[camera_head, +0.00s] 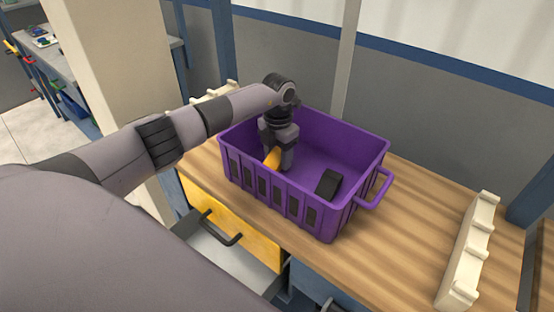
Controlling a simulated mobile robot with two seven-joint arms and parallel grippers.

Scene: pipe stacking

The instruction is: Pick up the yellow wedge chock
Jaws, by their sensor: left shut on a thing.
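The yellow wedge chock (271,159) is inside the purple crate (362,204), near its left end. It is partly hidden by my gripper and the crate's near wall. My left gripper (281,160) points down into the crate and is shut on the yellow wedge chock. I cannot tell whether the chock touches the crate floor. My right gripper is not in view.
A black block (328,184) lies in the crate's right part. The crate stands on a wooden worktop (408,218). A cream notched rack (467,255) is at the right, another (215,92) behind my arm. A yellow drawer (232,232) is below.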

